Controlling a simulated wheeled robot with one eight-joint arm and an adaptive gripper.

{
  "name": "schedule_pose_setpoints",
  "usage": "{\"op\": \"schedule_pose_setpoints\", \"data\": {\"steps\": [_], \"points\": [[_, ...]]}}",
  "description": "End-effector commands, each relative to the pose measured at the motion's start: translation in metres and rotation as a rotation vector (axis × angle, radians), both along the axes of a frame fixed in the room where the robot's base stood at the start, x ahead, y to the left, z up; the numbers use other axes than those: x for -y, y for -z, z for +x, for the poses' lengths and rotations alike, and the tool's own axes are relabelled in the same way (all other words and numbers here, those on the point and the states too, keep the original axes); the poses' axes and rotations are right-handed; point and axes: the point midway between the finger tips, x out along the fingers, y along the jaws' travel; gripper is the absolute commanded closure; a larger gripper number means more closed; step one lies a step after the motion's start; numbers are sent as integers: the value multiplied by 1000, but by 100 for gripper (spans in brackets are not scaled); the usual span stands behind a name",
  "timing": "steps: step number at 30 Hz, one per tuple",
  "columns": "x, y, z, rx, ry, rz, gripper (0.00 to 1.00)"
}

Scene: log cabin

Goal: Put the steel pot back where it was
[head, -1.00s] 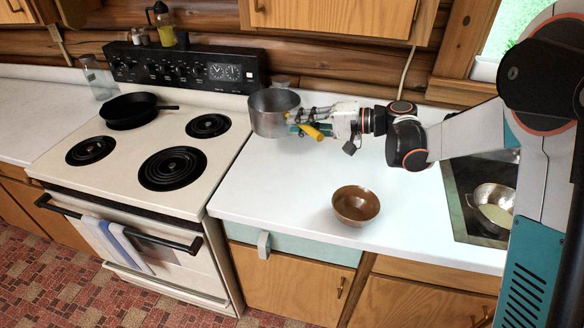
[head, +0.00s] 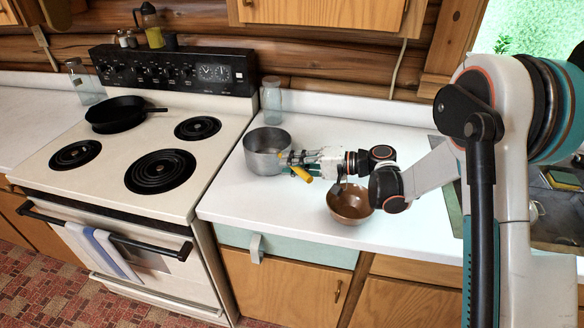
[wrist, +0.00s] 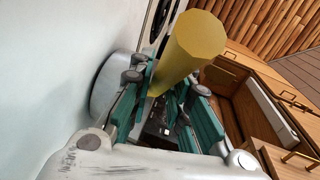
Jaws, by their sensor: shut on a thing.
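The steel pot (head: 262,150) is upright at the left end of the white counter, beside the stove. I cannot tell whether its base touches the counter. My gripper (head: 290,164) is at its right side, shut on it. A yellow cylindrical piece (head: 303,174), apparently the pot's handle, sticks out at the fingers. In the wrist view the yellow piece (wrist: 195,50) rises between my green-sided fingers (wrist: 160,100), and part of the pot's grey wall (wrist: 106,88) shows at left. The fingertips' contact is partly hidden.
A brown bowl (head: 342,210) stands close below my wrist. A glass jar (head: 271,98) stands behind the pot. The stove (head: 100,165) is at left, with a black skillet (head: 115,115) on a back burner. Counter is clear at the front left.

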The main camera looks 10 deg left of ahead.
Motion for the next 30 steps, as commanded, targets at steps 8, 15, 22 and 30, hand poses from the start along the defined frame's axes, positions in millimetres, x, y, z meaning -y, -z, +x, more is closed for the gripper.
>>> {"op": "schedule_pose_setpoints", "data": {"steps": [8,15,22,30], "points": [[0,2,0,0,0,2,100],[0,6,0,0,0,0,62],[0,6,0,0,0,0,62],[12,-1,0,-1,2,0,62]]}}
